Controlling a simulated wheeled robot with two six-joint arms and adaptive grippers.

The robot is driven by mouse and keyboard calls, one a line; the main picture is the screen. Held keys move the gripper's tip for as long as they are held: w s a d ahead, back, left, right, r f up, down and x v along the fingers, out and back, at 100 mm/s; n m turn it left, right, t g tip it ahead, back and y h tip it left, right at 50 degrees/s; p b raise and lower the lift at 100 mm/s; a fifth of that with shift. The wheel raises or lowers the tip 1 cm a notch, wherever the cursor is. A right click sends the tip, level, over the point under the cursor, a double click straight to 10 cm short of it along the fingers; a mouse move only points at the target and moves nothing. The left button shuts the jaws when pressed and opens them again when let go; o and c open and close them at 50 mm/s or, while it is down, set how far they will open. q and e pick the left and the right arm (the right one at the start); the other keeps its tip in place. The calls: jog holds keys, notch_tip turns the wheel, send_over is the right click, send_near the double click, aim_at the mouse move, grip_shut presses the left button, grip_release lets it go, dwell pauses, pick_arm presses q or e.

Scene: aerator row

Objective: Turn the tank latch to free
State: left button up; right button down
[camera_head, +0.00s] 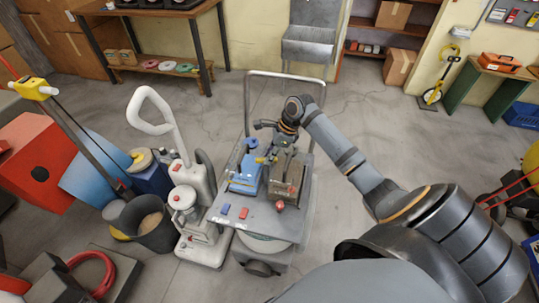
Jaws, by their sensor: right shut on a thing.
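A grey wheeled cart (268,217) stands in the middle. On its top are a blue unit (244,178) and a brown-grey unit (292,176) side by side. My right gripper (268,155) reaches over the cart from the right and points down between the tops of these units. It is shut on a small part there, which looks like the tank latch. The jaws and wrist hide most of that part, and its turn angle cannot be read. A small yellow piece (261,160) shows beside the fingertips. My left gripper is not in view.
A white upright machine (190,215) with a loop handle stands close left of the cart. A dark bucket (153,226) is left of it. The cart's tall handle (285,74) rises behind the units. Small red and blue blocks lie on the cart's front. The floor behind is clear.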

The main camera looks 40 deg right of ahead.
jog(key=shift+w+r+n+g+y+p, duration=0.15)
jog(key=shift+n+p, duration=0.35)
jog(key=shift+p, duration=1.25)
jog(key=shift+s+r+n+g+y+p, duration=0.1)
jog(key=shift+r+n+g+p, duration=0.3)
jog(key=shift+p, duration=1.35)
jog(key=shift+w+n+g+y+p, duration=0.15)
jog(key=shift+n+p, duration=0.45)
jog(key=shift+p, duration=1.15)
jog(key=shift+f+n+p, duration=0.4)
jog(key=shift+n+p, duration=0.1)
jog(key=shift+n, duration=0.5)
jog(key=n, duration=0.1)
jog(key=n+g, duration=0.1)
jog(key=shift+w+f+n, duration=0.15)
jog(key=shift+n, duration=0.15)
jog(key=n+g, duration=0.1)
jog(key=n, duration=0.2)
jog(key=shift+w+n+g, duration=0.2)
jog(key=shift+n+g, duration=0.1)
jog(key=shift+g, duration=0.1)
jog(key=shift+a+n+g+h+b, duration=0.1)
jog(key=shift+n+g+h+b, duration=0.4)
jog(key=shift+n, duration=1.1)
jog(key=shift+w, duration=0.1)
jog(key=c, duration=1.3)
grip_release()
